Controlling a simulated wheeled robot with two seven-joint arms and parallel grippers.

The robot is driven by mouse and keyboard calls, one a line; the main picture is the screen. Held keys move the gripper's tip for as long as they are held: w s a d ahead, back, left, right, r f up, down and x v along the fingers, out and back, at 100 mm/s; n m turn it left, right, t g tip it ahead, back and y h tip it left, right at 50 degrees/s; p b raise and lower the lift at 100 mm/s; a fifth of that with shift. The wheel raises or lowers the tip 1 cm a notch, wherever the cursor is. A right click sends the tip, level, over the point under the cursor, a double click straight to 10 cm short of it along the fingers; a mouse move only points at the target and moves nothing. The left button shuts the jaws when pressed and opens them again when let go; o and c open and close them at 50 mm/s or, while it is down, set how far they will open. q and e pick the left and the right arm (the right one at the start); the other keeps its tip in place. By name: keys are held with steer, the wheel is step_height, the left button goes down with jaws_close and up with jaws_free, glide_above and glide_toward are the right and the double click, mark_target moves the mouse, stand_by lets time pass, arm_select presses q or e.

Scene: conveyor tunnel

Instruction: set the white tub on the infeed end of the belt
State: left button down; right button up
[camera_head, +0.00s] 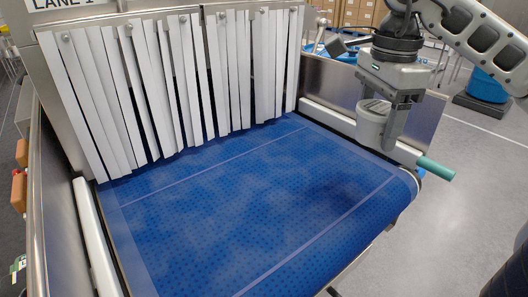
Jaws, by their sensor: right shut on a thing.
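The white tub (371,126) is in my right gripper (385,106), which comes in from the upper right and is shut on it. The tub looks upright, with a grey top. It appears held in the air by the right side rail of the conveyor, near the belt's right edge; its exact height cannot be told. The blue belt (240,205) has pale lines across it and no objects on it. My left gripper is not in view.
White strip curtains (170,85) hang across the tunnel mouth at the back of the belt. A left rail (92,230) borders the belt. Grey floor lies to the right.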

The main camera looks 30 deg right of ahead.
steer(key=shift+w+a+f, duration=0.15)
steer(key=shift+w+f, duration=0.45)
steer(key=w+f+b, duration=0.2)
steer(key=w+f, duration=0.1)
steer(key=w, duration=0.3)
glide_above(307, 165)
steer(key=s, duration=0.1)
step_height(307, 165, down, 4)
steer(key=shift+f, duration=0.1)
steer(key=shift+w+f, duration=0.3)
steer(key=shift+f, duration=0.15)
step_height(307, 165, down, 4)
steer(key=shift+w+r, duration=0.15)
steer(key=shift+r, duration=0.05)
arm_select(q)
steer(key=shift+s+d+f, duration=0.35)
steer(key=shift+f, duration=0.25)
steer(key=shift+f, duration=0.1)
arm_select(e)
steer(key=shift+f, duration=0.1)
